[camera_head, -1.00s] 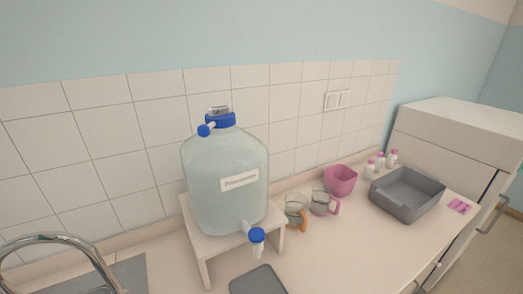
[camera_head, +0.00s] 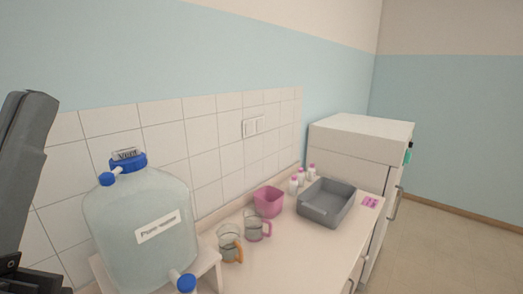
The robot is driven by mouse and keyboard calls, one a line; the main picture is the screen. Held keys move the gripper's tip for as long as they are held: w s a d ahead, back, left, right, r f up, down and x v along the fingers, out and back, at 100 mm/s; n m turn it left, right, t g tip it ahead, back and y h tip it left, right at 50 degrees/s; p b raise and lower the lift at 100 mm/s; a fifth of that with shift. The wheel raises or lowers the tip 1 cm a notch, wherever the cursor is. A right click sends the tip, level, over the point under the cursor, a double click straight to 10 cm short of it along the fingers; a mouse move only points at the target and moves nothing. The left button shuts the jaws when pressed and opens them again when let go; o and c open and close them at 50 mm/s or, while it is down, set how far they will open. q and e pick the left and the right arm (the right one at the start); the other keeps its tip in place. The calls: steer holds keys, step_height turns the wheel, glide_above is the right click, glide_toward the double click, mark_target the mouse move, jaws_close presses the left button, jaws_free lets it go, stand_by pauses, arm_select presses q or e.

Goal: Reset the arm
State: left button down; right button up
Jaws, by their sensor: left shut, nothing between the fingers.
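My left gripper (camera_head: 32,135), dark grey, stands upright at the far left edge of the head view, cut off by the frame. It is shut and empty, in front of the tiled wall and left of the large water container (camera_head: 140,225). I see no object touching it. My right gripper is not in view.
The container with blue cap and tap stands on a white stand (camera_head: 208,262). Right of it on the counter are two glass beakers (camera_head: 229,240) (camera_head: 257,225), a pink cup (camera_head: 268,201), a grey tray (camera_head: 327,222) and small bottles (camera_head: 294,187). A white cabinet (camera_head: 350,150) stands behind.

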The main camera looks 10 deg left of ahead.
arm_select(q)
step_height(320, 180, up, 28)
steer(key=w+n+g+h+p, duration=0.1)
steer(key=w+n+p, duration=0.1)
steer(key=p, duration=2.8)
steer(key=shift+d, duration=0.2)
steer(key=shift+w+f, duration=0.1)
